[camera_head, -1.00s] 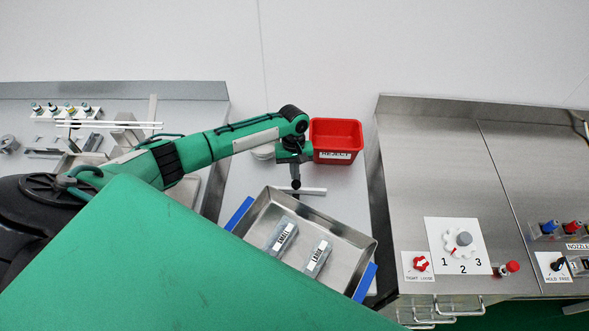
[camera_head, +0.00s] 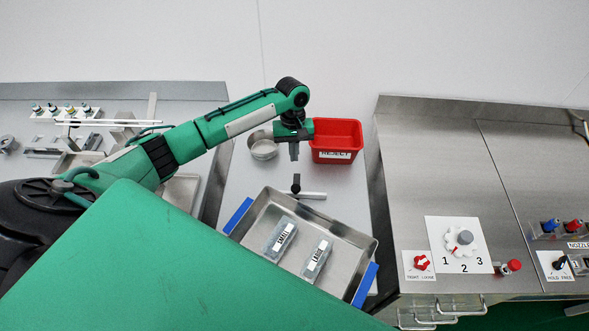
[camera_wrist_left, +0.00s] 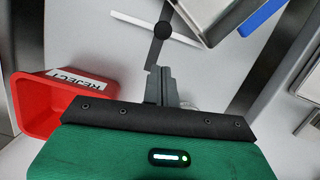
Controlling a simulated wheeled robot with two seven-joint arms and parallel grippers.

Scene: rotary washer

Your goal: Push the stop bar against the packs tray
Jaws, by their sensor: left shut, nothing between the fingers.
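The stop bar (camera_head: 313,195) is a thin pale bar with a black knob (camera_head: 296,186) standing on it. It lies behind the steel packs tray (camera_head: 330,226), close to its far left corner. In the left wrist view the bar (camera_wrist_left: 125,18) and the tray's edge (camera_wrist_left: 208,18) look apart; the head view does not settle contact. The tray has blue handles and holds packs marked SMALL (camera_head: 280,238) and LARGE (camera_head: 317,258). My left gripper (camera_head: 294,157) is shut and empty, behind the knob and apart from it. In the left wrist view its fingers (camera_wrist_left: 160,84) point towards the knob (camera_wrist_left: 163,30). My right gripper is not in view.
A red REJECT bin (camera_head: 336,140) stands just right of my left gripper, and a round metal cup (camera_head: 262,145) to its left. A steel console (camera_head: 440,165) with knobs is at right. The left bench holds several small fittings. Bare counter lies around the bar.

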